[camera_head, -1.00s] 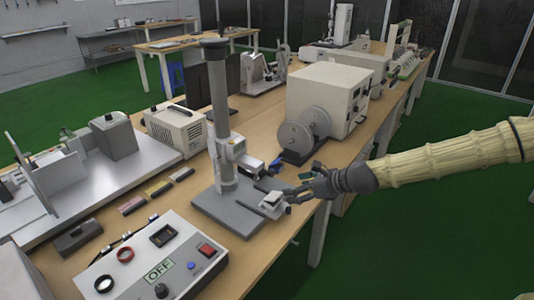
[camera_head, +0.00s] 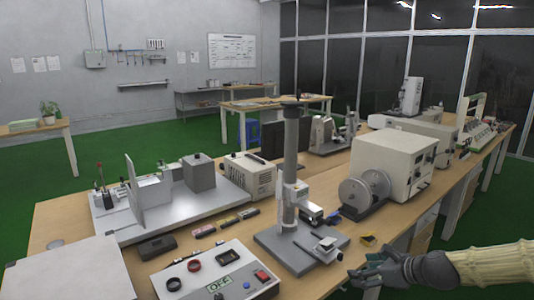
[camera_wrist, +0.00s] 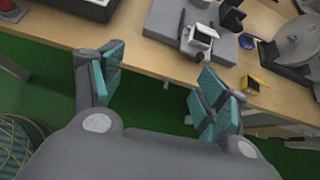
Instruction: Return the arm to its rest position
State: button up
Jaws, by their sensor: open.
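My gripper (camera_head: 366,274) shows at the lower right of the head view, on the end of my arm with its cream ribbed sleeve. It is beside the front edge of the wooden bench (camera_head: 68,222). In the wrist view my gripper (camera_wrist: 152,88) has its teal-padded fingers spread wide apart. Nothing is between them but the green floor and the bench edge. The fingers appear clear of the bench and of the things on it.
A column stand (camera_head: 291,180) with a grey base is on the bench near my gripper. A small yellow item (camera_head: 368,239) lies close by. A control box marked OFF (camera_head: 222,262) and a large beige machine (camera_head: 394,165) flank the stand. Green floor (camera_head: 470,222) is open at right.

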jog(key=s+a+f+n+g+h, duration=0.25)
jog(key=s+f+n, duration=0.4)
jog(key=f, duration=0.45)
jog(key=s+a+f+n+g+h, duration=0.1)
jog(key=s+a+f+n+g, duration=0.15)
jog(key=s+f+n, duration=0.45)
jog(key=s+f+n+g+h, duration=0.1)
jog(key=s+f+n, duration=0.6)
jog(key=s, duration=0.6)
jog(key=s+f+n+g+h, duration=0.2)
jog(key=s+f+n, duration=0.5)
jog(key=s, duration=0.5)
jog(key=shift+s+a+f+g, duration=0.3)
jog(key=shift+s+a+f, duration=0.1)
jog(key=shift+f, duration=0.15)
jog(key=shift+c, duration=0.2)
